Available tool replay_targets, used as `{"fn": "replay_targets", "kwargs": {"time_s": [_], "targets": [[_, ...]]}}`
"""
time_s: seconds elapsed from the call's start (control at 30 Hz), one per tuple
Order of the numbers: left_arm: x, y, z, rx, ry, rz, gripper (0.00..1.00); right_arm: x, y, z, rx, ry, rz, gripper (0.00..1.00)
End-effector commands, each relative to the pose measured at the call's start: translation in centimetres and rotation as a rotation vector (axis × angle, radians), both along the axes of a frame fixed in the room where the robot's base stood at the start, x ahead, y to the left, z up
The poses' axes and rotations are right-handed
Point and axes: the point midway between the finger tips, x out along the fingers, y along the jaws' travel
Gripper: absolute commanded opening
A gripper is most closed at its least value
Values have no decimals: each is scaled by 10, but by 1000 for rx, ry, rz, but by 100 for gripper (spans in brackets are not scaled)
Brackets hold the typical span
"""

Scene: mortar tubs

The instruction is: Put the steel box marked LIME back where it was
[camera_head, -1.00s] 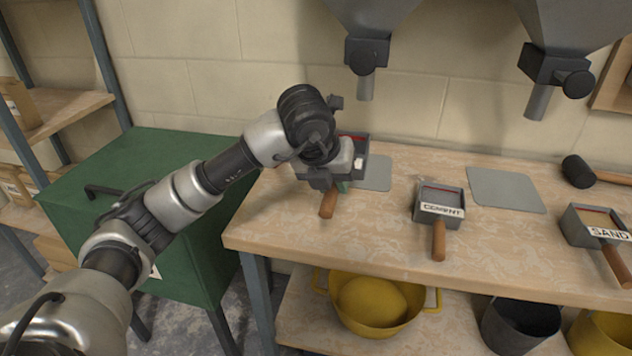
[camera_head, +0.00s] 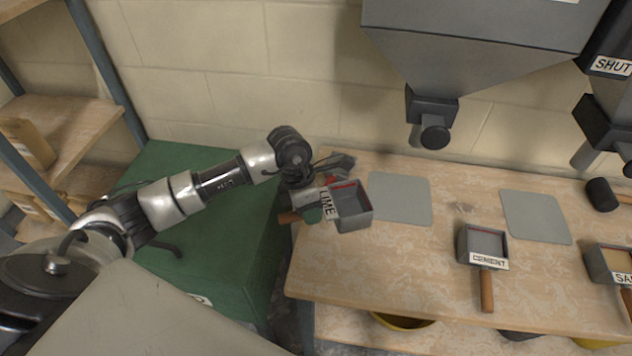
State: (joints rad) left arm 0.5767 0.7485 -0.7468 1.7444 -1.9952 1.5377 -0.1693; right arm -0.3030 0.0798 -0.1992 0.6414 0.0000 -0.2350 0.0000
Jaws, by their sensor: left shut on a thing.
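The steel box marked LIME (camera_head: 351,208) is a small open grey scoop with a red line inside and a wooden handle (camera_head: 290,217) pointing left. It is at the left end of the wooden bench (camera_head: 400,262), just left of a grey mat (camera_head: 400,198). My left gripper (camera_head: 312,207) is shut on the LIME box at its handle side; the fingers partly cover the handle. I cannot tell whether the box touches the bench or hangs just above it. My right gripper is not in view.
The CEMENT box (camera_head: 483,245) and SAND box (camera_head: 611,263) stand to the right, handles toward the front. A second grey mat (camera_head: 535,216) lies behind them. A hopper (camera_head: 480,60) hangs above the bench. A green cabinet (camera_head: 215,250) stands left. The bench front between LIME and CEMENT is clear.

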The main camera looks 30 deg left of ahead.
Motion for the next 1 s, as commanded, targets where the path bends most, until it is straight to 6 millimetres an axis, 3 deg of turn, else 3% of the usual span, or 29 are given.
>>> {"fn": "replay_targets", "kwargs": {"time_s": [0.23, 0.8, 1.0], "targets": [[-6, 0, -5, 5, 4, -46, 0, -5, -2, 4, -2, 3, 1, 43], [-5, 0, -60, 5, 4, -43, 0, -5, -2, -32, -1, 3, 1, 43], [-5, 0, -68, 5, 2, -43, 0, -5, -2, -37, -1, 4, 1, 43]]}}
